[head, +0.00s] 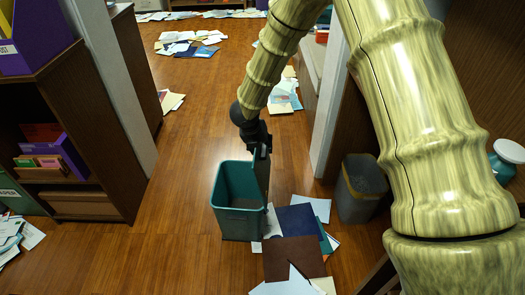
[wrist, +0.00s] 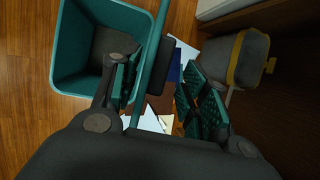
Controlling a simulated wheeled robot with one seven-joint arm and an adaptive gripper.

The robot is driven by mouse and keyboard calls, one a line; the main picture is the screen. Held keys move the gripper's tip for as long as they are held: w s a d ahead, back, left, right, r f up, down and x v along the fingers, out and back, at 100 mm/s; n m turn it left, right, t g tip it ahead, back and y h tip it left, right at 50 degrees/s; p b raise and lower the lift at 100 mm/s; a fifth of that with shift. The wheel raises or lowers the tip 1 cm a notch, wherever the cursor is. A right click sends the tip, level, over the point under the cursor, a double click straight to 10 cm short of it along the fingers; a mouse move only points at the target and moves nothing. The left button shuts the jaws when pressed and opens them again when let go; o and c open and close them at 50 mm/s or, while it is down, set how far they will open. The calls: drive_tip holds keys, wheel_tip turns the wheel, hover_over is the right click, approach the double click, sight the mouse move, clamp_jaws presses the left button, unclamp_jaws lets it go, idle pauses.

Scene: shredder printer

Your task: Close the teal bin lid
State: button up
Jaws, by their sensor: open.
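The teal bin (head: 238,224) stands on the wood floor in the middle of the head view, its top uncovered and its inside empty. Its lid (head: 262,178) stands about upright along the bin's right side, seen nearly edge-on. In the wrist view the bin (wrist: 75,84) is at upper left and the lid (wrist: 152,74) is a thin teal strip. My gripper (head: 261,150) is at the lid's upper edge. In the wrist view my gripper (wrist: 163,92) is open, with one finger on each side of the lid. Whether either finger touches it is unclear.
Folders and papers (head: 295,250) lie on the floor right of the bin. A grey bin with a yellow rim (head: 362,190) stands further right by the door frame. A brown shelf (head: 75,170) is at left. The floor left of the teal bin is clear.

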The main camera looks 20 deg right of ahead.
sight(263, 150)
drive_tip(key=shift+x, duration=1.55)
drive_tip(key=shift+c, duration=0.4)
clamp_jaws()
